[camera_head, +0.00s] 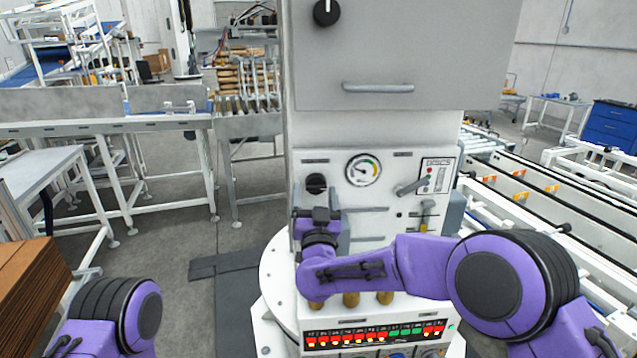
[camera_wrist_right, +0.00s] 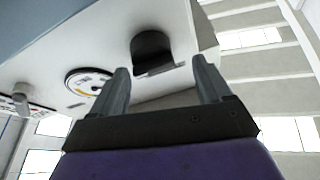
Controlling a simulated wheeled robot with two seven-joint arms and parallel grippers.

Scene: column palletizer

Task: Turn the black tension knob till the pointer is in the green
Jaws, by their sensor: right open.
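The black tension knob (camera_head: 316,183) sits at the upper left of the white machine panel. It also shows in the right wrist view (camera_wrist_right: 152,48), ahead of the fingertips and between their lines. The round gauge (camera_head: 363,170) is right of the knob, with a coloured arc on its right side. Its pointer is thin and seems to lie left of the green; the exact reading is too small to tell. My right gripper (camera_head: 316,202) is open just below and in front of the knob, apart from it and empty. My left arm shows at the bottom left; its gripper is out of view.
A lever switch (camera_head: 412,187) is right of the gauge. Another black knob (camera_head: 326,12) and a bar handle (camera_head: 378,87) are on the upper cabinet. A lit button strip (camera_head: 378,336) lies below my right arm. Stacked brown boards (camera_head: 30,285) stand at left.

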